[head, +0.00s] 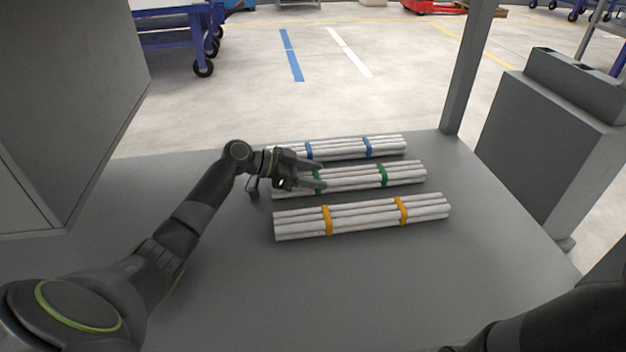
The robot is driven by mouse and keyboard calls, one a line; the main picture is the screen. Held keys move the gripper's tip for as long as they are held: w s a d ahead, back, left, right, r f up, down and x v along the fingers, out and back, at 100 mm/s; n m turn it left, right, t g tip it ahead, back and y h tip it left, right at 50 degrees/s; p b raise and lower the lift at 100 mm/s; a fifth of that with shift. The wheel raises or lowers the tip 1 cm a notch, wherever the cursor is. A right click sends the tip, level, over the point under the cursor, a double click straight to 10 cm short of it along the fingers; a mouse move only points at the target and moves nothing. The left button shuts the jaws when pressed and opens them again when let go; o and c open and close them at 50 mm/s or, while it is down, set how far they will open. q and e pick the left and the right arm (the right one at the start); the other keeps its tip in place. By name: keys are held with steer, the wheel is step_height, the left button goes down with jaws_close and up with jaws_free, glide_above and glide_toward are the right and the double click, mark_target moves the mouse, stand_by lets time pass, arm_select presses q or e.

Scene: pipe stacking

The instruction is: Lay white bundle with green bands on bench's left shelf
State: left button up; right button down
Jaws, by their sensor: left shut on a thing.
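The white bundle with green bands (352,179) lies between two other bundles on the grey surface (235,290). I cannot tell if it is lifted off it. My left gripper (320,176) is shut on this bundle near its left green band, and its fingers hide part of the band and the left end. The right green band shows clearly. My right gripper is out of view; only part of my right arm shows at the lower right. I cannot make out which part is the bench's left shelf.
A white bundle with blue bands (340,148) lies just behind, and one with orange bands (364,214) just in front. A grey wall (65,110) stands at the left, a thin grey post (469,70) at the back right. The surface in front is clear.

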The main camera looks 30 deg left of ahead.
arm_select(q)
steer(key=shift+r, duration=0.15)
steer(key=o, duration=1.2)
steer(key=shift+s+a+r, duration=0.1)
steer(key=p+v, duration=0.4)
steer(key=v, duration=0.2)
steer(key=shift+s+a+r, duration=0.15)
steer(key=shift+s+a, duration=0.15)
steer(key=shift+a, duration=0.15)
